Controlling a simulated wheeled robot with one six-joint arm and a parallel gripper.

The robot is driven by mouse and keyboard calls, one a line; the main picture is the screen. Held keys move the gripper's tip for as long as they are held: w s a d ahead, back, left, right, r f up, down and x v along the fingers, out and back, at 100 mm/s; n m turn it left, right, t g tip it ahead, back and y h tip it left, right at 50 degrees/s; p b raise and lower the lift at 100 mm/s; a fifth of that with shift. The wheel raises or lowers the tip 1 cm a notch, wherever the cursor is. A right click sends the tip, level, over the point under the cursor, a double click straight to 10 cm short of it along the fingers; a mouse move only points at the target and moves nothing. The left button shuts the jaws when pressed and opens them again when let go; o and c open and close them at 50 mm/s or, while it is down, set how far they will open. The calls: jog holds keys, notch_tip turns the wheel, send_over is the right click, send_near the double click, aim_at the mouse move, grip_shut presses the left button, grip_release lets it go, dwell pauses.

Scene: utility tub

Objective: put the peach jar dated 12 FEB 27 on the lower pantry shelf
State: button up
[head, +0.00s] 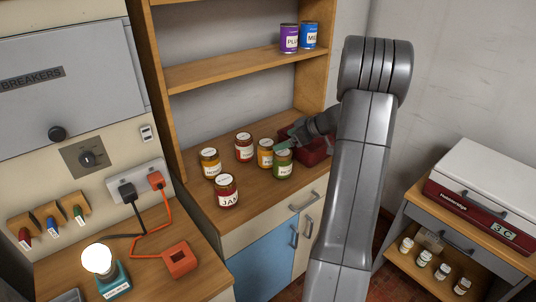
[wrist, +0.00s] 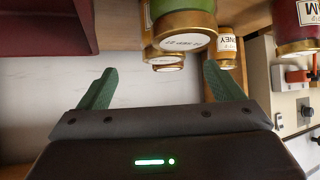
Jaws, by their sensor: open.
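Several gold-lidded jars stand on the wooden counter: a left jar marked HONE (head: 210,163), a red jar (head: 244,147), an amber jar (head: 265,153), a green jar (head: 283,164) and a front jar marked JAM (head: 227,191). No label reads clearly as peach, and I cannot make out 12 FEB 27. A pantry shelf (head: 225,74) is above the counter. My gripper (head: 290,138) is behind the green jar, partly hidden. In the wrist view my gripper (wrist: 160,88) is open and empty, with the green jar (wrist: 184,20) beyond its fingertips.
A dark red bin (head: 318,151) stands right of the jars, close to my gripper. Purple and blue tins (head: 298,37) stand at the shelf's right end; its left and middle are bare. A lamp (head: 98,260) and cables are at left.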

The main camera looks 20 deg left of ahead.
aim_at(267, 142)
jog(key=a+f, duration=0.1)
jog(key=a, duration=0.2)
jog(key=shift+s+f, duration=0.2)
jog(key=shift+f, duration=0.15)
jog(key=shift+w+a+f, duration=0.15)
jog(key=shift+a+f, duration=0.05)
jog(key=shift+f, duration=0.05)
jog(key=x, duration=0.5)
jog(key=shift+w+a+r, duration=0.1)
jog(key=shift+a+r, duration=0.25)
jog(key=c, duration=1.3)
jog(key=shift+r, duration=0.1)
jog(key=shift+c, duration=0.9)
jog(key=shift+r, duration=0.1)
